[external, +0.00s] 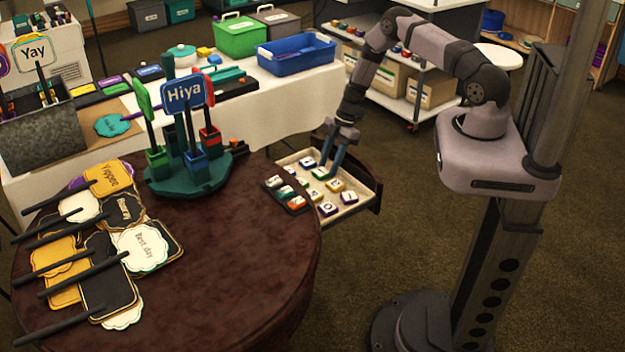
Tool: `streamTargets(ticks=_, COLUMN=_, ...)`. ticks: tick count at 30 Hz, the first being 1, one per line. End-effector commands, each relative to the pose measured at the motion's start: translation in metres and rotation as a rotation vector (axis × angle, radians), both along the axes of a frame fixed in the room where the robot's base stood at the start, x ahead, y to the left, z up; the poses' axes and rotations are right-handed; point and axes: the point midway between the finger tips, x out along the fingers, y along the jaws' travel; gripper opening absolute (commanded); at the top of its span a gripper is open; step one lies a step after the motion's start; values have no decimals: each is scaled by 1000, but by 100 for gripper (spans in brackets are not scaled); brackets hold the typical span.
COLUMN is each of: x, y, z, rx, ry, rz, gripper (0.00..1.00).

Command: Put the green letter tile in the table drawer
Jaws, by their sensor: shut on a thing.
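The table drawer (354,203) is pulled out from the right side of the round dark table. It is light inside and holds several letter tiles with coloured sides. My gripper (327,168) points down over the drawer, its fingers shut on the green letter tile (319,174). The tile is at the drawer, among the other tiles; I cannot tell whether it touches the drawer bottom. The fingers hide part of the drawer's far side.
A dark tray (271,183) of letter tiles lies at the table edge beside the drawer. A sign stand (187,183) with a blue "Hiya" sign rises at the table's back. Stick signs (108,254) cover the left; the table's front middle (220,265) is clear.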

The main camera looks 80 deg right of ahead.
Motion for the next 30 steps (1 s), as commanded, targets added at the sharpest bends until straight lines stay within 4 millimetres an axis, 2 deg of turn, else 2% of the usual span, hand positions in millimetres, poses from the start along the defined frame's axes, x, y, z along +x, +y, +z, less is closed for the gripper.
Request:
streamTargets(ticks=11, x=0, y=0, z=-4, rx=0, ry=0, rz=0, gripper=15)
streamTargets(ticks=12, x=0, y=0, z=-4, rx=0, ry=0, rz=0, gripper=39)
streamTargets(ticks=14, x=0, y=0, z=-3, rx=0, ry=0, rz=-1, gripper=53)
streamTargets(ticks=15, x=0, y=0, z=-3, rx=0, ry=0, rz=-1, gripper=55)
streamTargets(ticks=30, x=-1, y=-2, z=5, rx=-1, ry=-1, rz=-2, gripper=55)
